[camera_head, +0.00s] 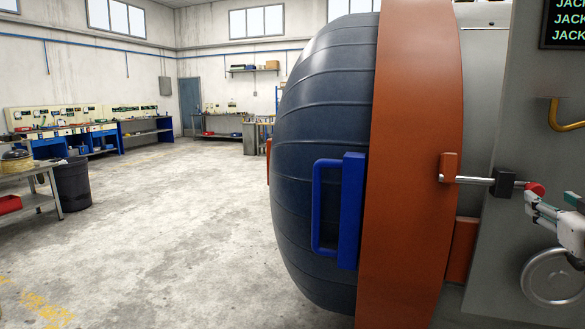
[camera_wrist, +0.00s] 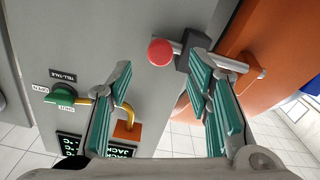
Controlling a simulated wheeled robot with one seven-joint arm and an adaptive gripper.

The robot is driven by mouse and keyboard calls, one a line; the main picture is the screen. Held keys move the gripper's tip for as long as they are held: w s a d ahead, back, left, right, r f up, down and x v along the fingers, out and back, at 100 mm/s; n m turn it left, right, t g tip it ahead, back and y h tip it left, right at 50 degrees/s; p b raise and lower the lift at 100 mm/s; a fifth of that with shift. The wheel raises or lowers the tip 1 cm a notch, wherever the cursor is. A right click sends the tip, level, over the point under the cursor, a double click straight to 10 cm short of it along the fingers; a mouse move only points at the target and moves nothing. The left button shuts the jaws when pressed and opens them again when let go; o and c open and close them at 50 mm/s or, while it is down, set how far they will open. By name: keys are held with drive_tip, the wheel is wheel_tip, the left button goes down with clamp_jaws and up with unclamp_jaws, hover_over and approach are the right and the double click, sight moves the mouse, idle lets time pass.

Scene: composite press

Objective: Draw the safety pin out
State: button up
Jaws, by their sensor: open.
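The safety pin is a silver rod (camera_head: 474,180) with a red knob (camera_head: 536,189) at its right end. It runs through a black block (camera_head: 504,183) into an orange lug (camera_head: 449,167) on the orange ring. In the wrist view the red knob (camera_wrist: 160,52) shows just beyond and between the fingertips, with the black block (camera_wrist: 188,50) and rod (camera_wrist: 230,64) to its right. My gripper (camera_wrist: 160,68) is open and empty, its teal-padded fingers spread either side of the knob. In the head view my gripper (camera_head: 552,204) is close by the knob at the right edge; I cannot tell whether they touch.
A big dark blue domed door (camera_head: 322,110) with a blue handle (camera_head: 349,210) fills the middle. A grey panel (camera_wrist: 60,35) carries a green knob (camera_wrist: 64,94) labelled open and shut, and a yellow handle (camera_wrist: 134,112). Open floor (camera_head: 180,230) lies to the left.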

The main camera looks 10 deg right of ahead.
sight(538, 193)
drive_tip(key=x, duration=0.6)
drive_tip(key=shift+s, duration=0.1)
drive_tip(key=shift+c, duration=0.3)
drive_tip(key=shift+s, duration=0.1)
clamp_jaws()
